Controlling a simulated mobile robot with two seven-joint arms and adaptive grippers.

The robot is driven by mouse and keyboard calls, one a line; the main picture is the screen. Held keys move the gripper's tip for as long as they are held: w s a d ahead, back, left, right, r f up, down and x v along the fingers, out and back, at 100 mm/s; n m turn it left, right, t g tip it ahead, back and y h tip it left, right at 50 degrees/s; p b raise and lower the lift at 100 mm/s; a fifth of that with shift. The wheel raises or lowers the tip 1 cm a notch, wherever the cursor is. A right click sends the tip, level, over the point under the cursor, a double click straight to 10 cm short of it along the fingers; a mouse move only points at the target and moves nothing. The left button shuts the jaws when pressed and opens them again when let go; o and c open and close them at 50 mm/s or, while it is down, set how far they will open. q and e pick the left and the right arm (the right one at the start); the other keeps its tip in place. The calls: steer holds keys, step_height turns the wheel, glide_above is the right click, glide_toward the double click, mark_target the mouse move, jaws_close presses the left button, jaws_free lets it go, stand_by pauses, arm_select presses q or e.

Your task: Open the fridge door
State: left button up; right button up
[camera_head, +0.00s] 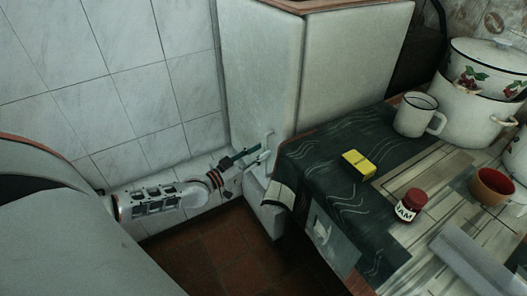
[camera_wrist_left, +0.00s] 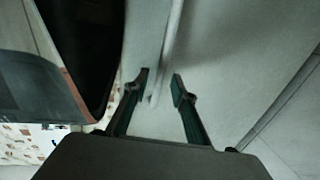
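The white fridge (camera_head: 345,65) stands at the back, left of the table. Its door (camera_head: 262,65) is the narrower face on the left and looks closed. A pale upright handle (camera_head: 268,142) is low on the door, and it also shows as a thin bar in the left wrist view (camera_wrist_left: 168,50). My left gripper (camera_head: 263,153) is at the handle. In the left wrist view its two dark green fingers (camera_wrist_left: 162,80) are apart, with the lower end of the handle showing between the fingertips. I cannot tell whether they touch it. My right gripper is out of view.
A table (camera_head: 400,240) with a dark patterned cloth stands right of the fridge, its edge close to the handle. It holds a yellow box (camera_head: 358,164), a jam jar (camera_head: 411,204), a white mug (camera_head: 415,115) and pots (camera_head: 470,110). A tiled wall (camera_head: 130,60) is on the left.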

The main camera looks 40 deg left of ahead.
arm_select(q)
steer(key=shift+w+d, duration=0.2)
steer(key=shift+w, duration=0.5)
jaws_close()
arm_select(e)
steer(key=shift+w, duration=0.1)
